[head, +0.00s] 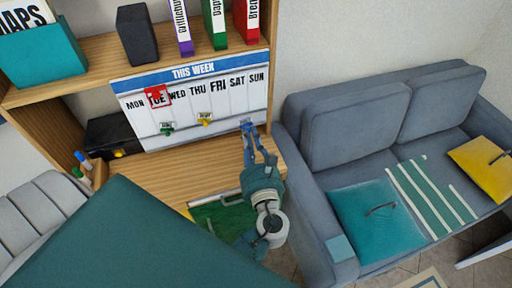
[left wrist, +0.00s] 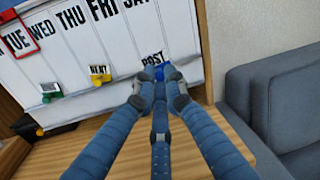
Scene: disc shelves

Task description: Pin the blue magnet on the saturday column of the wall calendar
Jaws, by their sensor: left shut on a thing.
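The wall calendar (head: 185,105), headed THIS WEEK, has columns from MON to SUN, and SAT (head: 237,82) is second from the right. The blue magnet (head: 246,122) is at the lower right of the calendar, under the SAT and SUN side. In the left wrist view the blue magnet (left wrist: 166,72) is between my fingertips, below a POST label, and is partly hidden by them. My left gripper (head: 248,131) is shut on it at the calendar's lower edge; I cannot tell whether the magnet touches the board. My right gripper is not in view.
A green magnet (head: 167,129) and a yellow magnet (head: 205,119) sit low on the calendar. A red frame (head: 158,96) surrounds TUE. The wooden desk (head: 165,178) lies below, with a green mat (head: 222,217). A grey sofa (head: 345,125) stands to the right.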

